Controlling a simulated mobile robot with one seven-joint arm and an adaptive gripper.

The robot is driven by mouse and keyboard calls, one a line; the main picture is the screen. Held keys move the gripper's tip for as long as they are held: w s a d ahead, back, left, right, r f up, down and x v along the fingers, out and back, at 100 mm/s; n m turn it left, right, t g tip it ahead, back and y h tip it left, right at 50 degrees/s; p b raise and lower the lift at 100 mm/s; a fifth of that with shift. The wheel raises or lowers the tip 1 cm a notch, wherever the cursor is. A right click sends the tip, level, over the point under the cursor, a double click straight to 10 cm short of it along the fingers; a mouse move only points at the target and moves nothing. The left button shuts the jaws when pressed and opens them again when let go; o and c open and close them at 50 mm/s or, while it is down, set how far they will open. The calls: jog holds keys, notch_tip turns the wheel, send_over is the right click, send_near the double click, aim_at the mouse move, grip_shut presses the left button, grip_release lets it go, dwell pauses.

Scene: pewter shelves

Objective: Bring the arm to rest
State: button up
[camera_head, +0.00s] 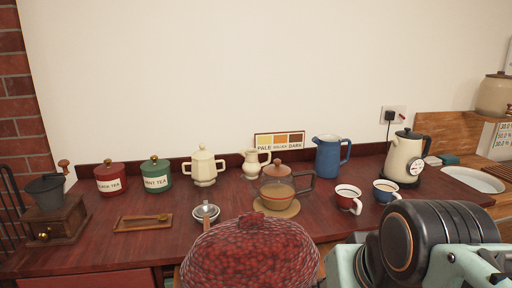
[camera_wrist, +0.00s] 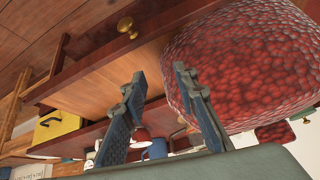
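My gripper (camera_wrist: 160,75) shows in the wrist view with its two grey-blue fingers apart and nothing visible between them. It is open. A large red knitted-looking cover (camera_wrist: 245,65) fills the upper right of the wrist view, beyond and beside the right finger. I cannot tell whether they touch. The same red cover (camera_head: 250,256) stands at the bottom middle of the head view, in front of the counter (camera_head: 100,245). My arm's dark and pale green links fill the lower right of the head view. The gripper fingers are not visible there.
The wrist view shows a brass knob (camera_wrist: 126,25) and a yellow object (camera_wrist: 57,127).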

notch_tip(320, 180, up, 25)
jog(key=p, duration=2.7)
jog(key=shift+s+a+r+g, duration=0.2)
jog(key=shift+s+g, duration=0.2)
jog(key=shift+s, duration=0.05)
